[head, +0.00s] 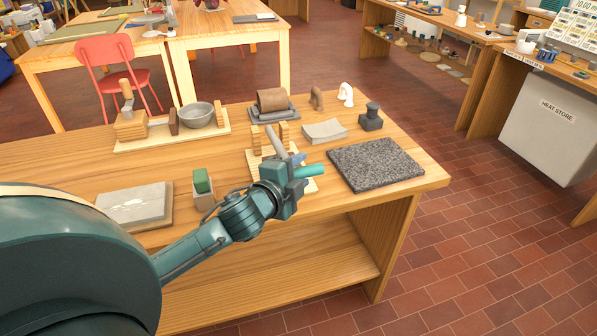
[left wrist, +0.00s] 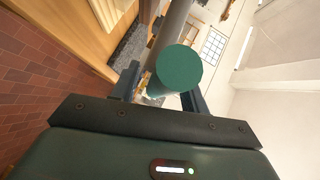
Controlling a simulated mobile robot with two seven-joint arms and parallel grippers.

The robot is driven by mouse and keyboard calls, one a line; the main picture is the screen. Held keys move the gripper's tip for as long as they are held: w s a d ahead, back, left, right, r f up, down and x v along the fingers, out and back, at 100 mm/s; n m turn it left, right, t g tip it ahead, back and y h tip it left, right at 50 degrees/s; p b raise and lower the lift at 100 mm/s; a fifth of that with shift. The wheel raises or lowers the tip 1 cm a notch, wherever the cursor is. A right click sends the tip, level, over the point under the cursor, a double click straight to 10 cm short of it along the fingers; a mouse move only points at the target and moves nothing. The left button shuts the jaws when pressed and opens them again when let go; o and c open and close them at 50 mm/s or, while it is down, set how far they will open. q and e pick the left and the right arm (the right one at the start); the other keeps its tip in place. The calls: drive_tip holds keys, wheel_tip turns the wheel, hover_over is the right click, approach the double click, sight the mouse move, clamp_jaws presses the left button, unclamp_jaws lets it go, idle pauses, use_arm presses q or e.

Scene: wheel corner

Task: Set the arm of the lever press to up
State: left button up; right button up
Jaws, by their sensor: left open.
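The lever press stands near the middle of the front bench, on a pale wooden base (head: 254,163) with short wooden posts (head: 285,133). A grey bar (head: 273,138) slants above the base, and a teal cylindrical grip (head: 310,171) shows beside my gripper. My left gripper (head: 295,178) is open at the press and hides much of it. In the left wrist view the round end of the teal grip (left wrist: 175,67) lies between the open fingers, with a grey bar (left wrist: 172,25) behind it. I cannot tell whether the fingers touch it. My right gripper is not in view.
A speckled dark slab (head: 376,164) lies right of the press near the bench edge. A green-topped block (head: 202,181) and a grey slab (head: 133,203) lie left. Behind stand a grey bowl (head: 197,115), a brown roller (head: 272,99) and a dark stamp-like block (head: 371,118).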

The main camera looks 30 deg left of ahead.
use_arm(q)
drive_tip(key=shift+c, duration=0.3)
drive_tip(key=shift+r, duration=0.1)
clamp_jaws()
drive_tip(key=shift+w, duration=0.1)
